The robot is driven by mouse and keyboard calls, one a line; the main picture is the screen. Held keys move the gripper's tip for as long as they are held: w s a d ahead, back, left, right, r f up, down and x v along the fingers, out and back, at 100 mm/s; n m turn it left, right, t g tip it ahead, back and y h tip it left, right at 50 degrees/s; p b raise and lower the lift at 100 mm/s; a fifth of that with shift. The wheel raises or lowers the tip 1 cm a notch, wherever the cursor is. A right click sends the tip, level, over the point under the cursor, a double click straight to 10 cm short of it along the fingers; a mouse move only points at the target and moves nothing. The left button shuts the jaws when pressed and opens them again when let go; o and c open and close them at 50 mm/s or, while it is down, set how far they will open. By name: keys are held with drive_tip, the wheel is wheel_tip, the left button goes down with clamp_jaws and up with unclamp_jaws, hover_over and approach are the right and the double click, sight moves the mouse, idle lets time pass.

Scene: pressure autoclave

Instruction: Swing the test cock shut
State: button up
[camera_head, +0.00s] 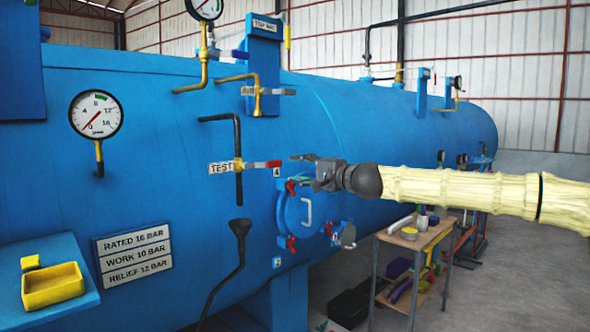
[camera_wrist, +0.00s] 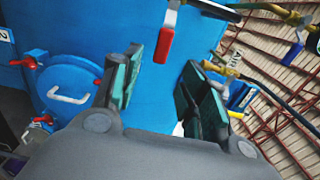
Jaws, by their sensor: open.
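The test cock has a brass body (camera_head: 239,164) on a dark vertical pipe, beside a TEST label (camera_head: 221,168). Its lever points right, across the pipe, and ends in a red grip (camera_head: 274,163). In the wrist view the red grip (camera_wrist: 166,38) shows beyond my fingertips, above the gap between them. My gripper (camera_head: 304,170) is open and empty, just right of the grip and apart from it in the picture. In the wrist view my gripper (camera_wrist: 160,88) has its two green-padded fingers spread, with blue shell behind. The brass body is not clear in the wrist view.
A round blue door (camera_head: 300,212) with a white handle and red clamps sits below my gripper. The AIR cock (camera_head: 258,92) is above the test cock. A dark funnel (camera_head: 240,228) stands below the pipe. A cluttered wooden table (camera_head: 418,239) is under my arm.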

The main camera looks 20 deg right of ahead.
drive_tip(key=shift+s+d, duration=0.15)
drive_tip(key=shift+s, duration=0.3)
idle(0.3)
